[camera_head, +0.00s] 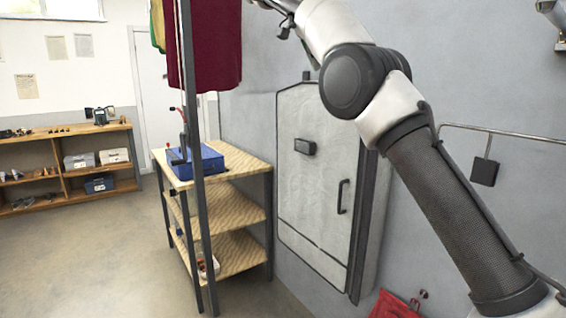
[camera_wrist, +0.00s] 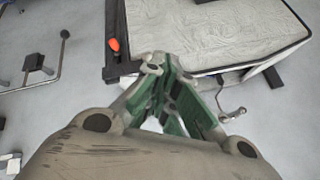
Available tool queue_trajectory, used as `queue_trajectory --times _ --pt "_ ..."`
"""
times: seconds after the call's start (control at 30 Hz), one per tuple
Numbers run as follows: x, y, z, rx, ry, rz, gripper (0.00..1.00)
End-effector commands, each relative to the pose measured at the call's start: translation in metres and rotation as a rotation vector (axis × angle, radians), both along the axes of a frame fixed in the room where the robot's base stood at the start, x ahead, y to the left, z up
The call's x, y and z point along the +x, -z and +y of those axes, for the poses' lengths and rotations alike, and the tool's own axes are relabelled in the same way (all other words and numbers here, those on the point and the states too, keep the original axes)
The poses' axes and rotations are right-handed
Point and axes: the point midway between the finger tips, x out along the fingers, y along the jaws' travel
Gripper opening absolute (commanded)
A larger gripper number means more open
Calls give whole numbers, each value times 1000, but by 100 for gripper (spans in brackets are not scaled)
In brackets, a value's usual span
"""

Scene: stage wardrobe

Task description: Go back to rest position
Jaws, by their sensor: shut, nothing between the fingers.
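My gripper (camera_wrist: 156,68) shows in the wrist view, with its two green-lined fingers brought together and nothing between them. Beyond its tips is the pale, dark-edged end of a garment bag or panel (camera_wrist: 205,30). I cannot tell whether the fingertips touch it; they look apart from it. The gripper itself is not clear there.
A wooden shelf unit (camera_head: 240,205) holds a blue box (camera_head: 203,162). Dark red cloth (camera_head: 215,45) hangs on a rack beside it. A metal wall rail (camera_head: 500,132) is at the right, and a red bag (camera_head: 390,305) is low down. Open floor lies at the left.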

Motion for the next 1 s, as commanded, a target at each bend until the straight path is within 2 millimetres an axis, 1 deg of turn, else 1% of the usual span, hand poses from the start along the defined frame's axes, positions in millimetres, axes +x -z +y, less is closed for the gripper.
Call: queue_trajectory --times 0.07,0.13,0.2,0.27,0.33,0.37,0.47,0.57,0.67,0.7,0.77,0.8,0.83,0.87,0.9,0.97,1.0 --pt "14 18 11 -53 -155 66 0" --pt "27 45 24 -109 -308 149 0" --pt "34 72 34 -160 -471 233 0" --pt "34 90 38 -194 -606 299 0" --pt "30 108 36 -227 -755 367 0" --pt "27 116 33 -238 -816 394 0" --pt "8 139 14 -264 -1024 475 0" --pt "-27 162 -18 -271 -1219 536 0" --pt "-75 184 -58 -266 -1381 567 0" --pt "-98 194 -75 -260 -1432 571 0" --pt "-135 208 -100 -250 -1497 572 0" --pt "-161 218 -116 -242 -1529 567 0" --pt "-180 226 -127 -235 -1549 562 0" --pt "-200 234 -138 -229 -1563 557 0" --pt "-226 244 -152 -219 -1576 547 0" --pt "-266 260 -172 -203 -1578 530 0" --pt "-292 271 -183 -189 -1568 517 0"
